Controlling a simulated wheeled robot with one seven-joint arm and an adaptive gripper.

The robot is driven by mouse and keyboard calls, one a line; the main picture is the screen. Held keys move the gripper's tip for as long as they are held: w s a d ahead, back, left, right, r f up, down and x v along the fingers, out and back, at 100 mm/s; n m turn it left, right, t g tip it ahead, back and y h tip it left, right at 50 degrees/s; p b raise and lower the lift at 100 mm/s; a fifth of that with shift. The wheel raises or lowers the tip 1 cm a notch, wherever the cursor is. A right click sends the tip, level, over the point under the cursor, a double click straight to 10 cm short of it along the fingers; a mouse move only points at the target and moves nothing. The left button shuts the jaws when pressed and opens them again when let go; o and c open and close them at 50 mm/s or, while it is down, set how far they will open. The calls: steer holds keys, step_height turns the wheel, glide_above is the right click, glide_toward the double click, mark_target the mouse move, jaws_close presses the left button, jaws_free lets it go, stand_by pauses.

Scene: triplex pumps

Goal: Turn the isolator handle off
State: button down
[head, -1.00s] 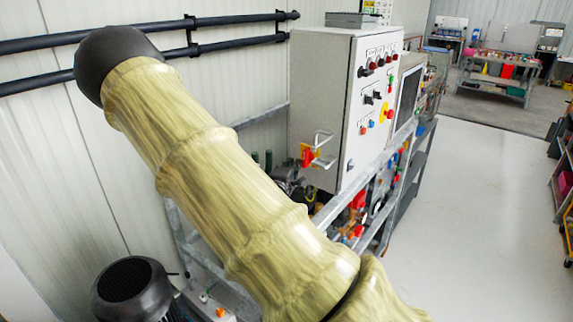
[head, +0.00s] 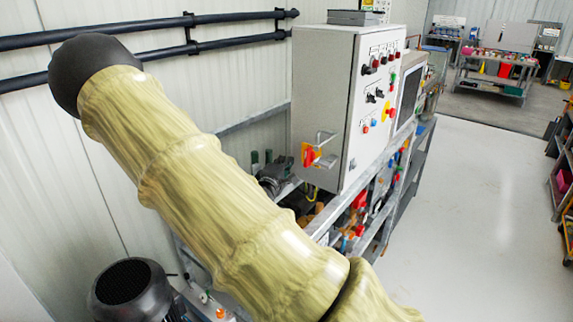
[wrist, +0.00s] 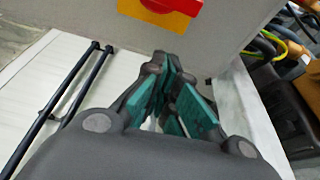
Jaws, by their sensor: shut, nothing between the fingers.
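The isolator handle (head: 309,156) is red on a yellow plate, on the left side wall of the grey control cabinet (head: 322,85), with metal bars beside it. In the wrist view, the red handle (wrist: 178,5) is cut off by the top edge, with its yellow plate below it. My gripper (wrist: 174,92), with teal finger pads, is shut and empty. In the picture it lies below the handle, with no visible contact. In the head view my gripper is out of sight and my arm fills the foreground.
Black pipes (head: 150,36) run along the white wall. A metal frame with hoses and valves (head: 355,205) stands under the cabinet. A dark motor (head: 128,288) is at the lower left. The floor (head: 485,190) to the right is clear.

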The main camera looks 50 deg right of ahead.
steer(key=b+v, duration=0.3)
steer(key=v, duration=0.6)
steer(key=shift+a, duration=0.2)
steer(key=shift+r, duration=0.1)
